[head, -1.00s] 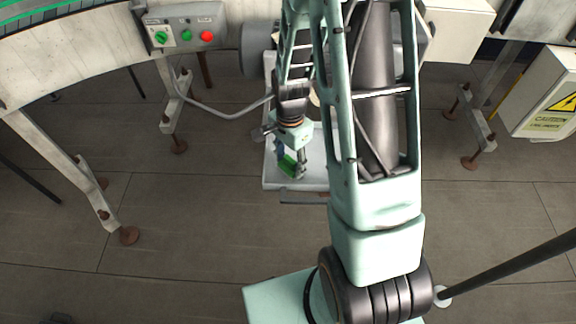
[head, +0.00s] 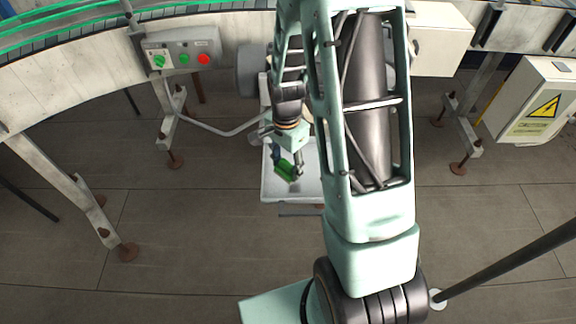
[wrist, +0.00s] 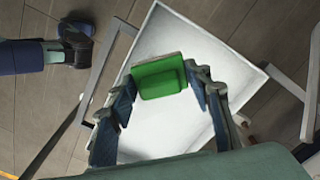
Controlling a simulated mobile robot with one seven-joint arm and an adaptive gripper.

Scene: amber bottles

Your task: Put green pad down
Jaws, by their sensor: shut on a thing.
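The green pad (head: 285,168) is a small green block held at the tip of my gripper (head: 290,165). In the wrist view the green pad (wrist: 160,77) shows between the far ends of the two dark blue-grey fingers of my gripper (wrist: 163,95). My gripper is shut on it. A white tray (head: 292,195) lies under the pad in the head view. The white tray (wrist: 205,50) also fills the middle of the wrist view behind the pad. I cannot tell whether the pad touches the tray. My arm hides the tray's right part in the head view.
A control box (head: 182,50) with green and red buttons stands at the back left by the conveyor (head: 60,62). A white cabinet (head: 535,100) with a yellow warning sign is at the right. The tray's visible surface around the pad looks bare.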

